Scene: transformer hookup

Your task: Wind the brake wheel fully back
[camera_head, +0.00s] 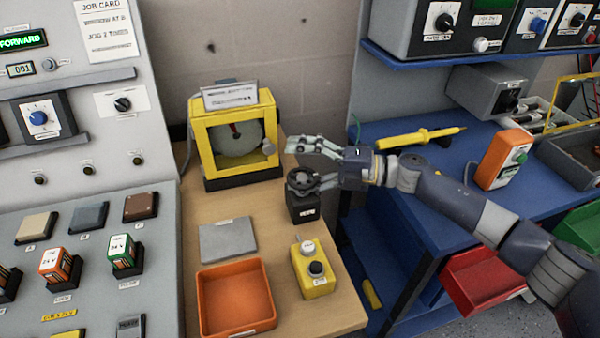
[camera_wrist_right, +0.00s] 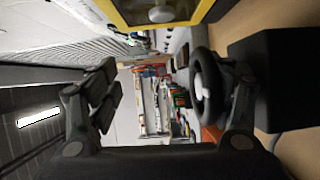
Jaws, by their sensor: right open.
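The brake wheel (camera_head: 299,181) is a small black wheel lying flat on top of a black box (camera_head: 304,208) on the wooden bench. In the right wrist view the wheel (camera_wrist_right: 204,88) shows as a dark ring with a pale hub. My right gripper (camera_head: 297,164) is open, its fingers spread one above the other in the head view. The upper finger is above the wheel. The lower finger is at the wheel, overlapping its rim; I cannot tell whether they touch. In the right wrist view the other finger (camera_wrist_right: 92,103) stands well apart. My left gripper is not in view.
A yellow-framed case (camera_head: 196,150) with a grey disc stands behind the wheel. A yellow box with knobs (camera_head: 314,271), an orange tray (camera_head: 236,297) and a grey plate (camera_head: 228,240) lie in front. A blue bench (camera_head: 440,180) with a yellow probe (camera_head: 415,138) is at right.

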